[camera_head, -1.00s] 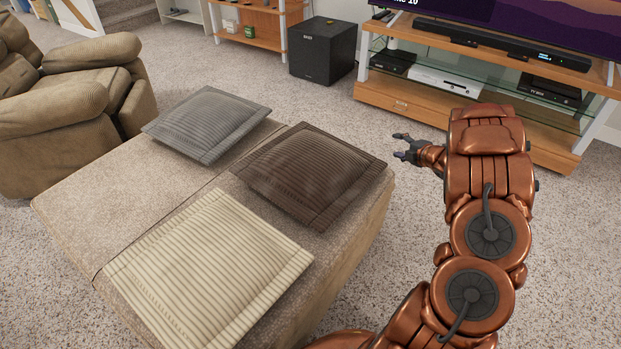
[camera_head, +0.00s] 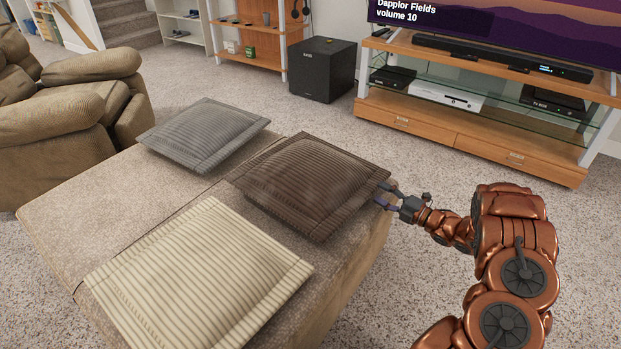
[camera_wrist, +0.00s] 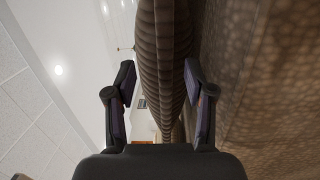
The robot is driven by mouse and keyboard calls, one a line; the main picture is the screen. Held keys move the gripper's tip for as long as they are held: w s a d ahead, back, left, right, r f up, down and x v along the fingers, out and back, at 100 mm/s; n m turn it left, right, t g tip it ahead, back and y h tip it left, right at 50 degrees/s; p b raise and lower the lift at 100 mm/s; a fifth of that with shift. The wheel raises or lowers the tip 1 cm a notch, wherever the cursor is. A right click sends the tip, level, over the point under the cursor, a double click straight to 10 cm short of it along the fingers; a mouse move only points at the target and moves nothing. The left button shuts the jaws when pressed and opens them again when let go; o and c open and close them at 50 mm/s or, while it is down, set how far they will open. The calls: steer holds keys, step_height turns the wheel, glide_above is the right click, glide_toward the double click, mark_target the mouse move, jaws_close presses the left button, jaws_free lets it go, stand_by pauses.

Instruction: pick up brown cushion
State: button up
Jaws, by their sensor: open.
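The brown cushion (camera_head: 312,180) lies flat on the right end of a beige ottoman (camera_head: 90,205), its right corner near the ottoman's edge. My gripper (camera_head: 386,196) is open at that right corner, reaching in from the right. In the wrist view the brown cushion (camera_wrist: 165,50) shows edge-on between the two open fingers of my gripper (camera_wrist: 160,80). The ottoman's top (camera_wrist: 260,90) is close beside the right finger. I cannot tell whether either finger touches the cushion.
A grey cushion (camera_head: 203,132) lies behind the brown one and a cream striped cushion (camera_head: 200,285) in front, both on the ottoman. A beige recliner (camera_head: 70,110) stands at the left. A black speaker (camera_head: 323,70) and a TV stand (camera_head: 470,135) are behind. Carpet is clear between.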

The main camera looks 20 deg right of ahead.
mark_target(374, 193)
steer(key=w+a, duration=0.1)
steer(key=w+a+b, duration=0.1)
steer(key=w, duration=0.1)
steer(key=shift+f, duration=0.35)
steer(key=shift+w+a+r, duration=0.15)
steer(key=shift+w, duration=0.4)
steer(key=shift+c, duration=0.2)
jaws_close()
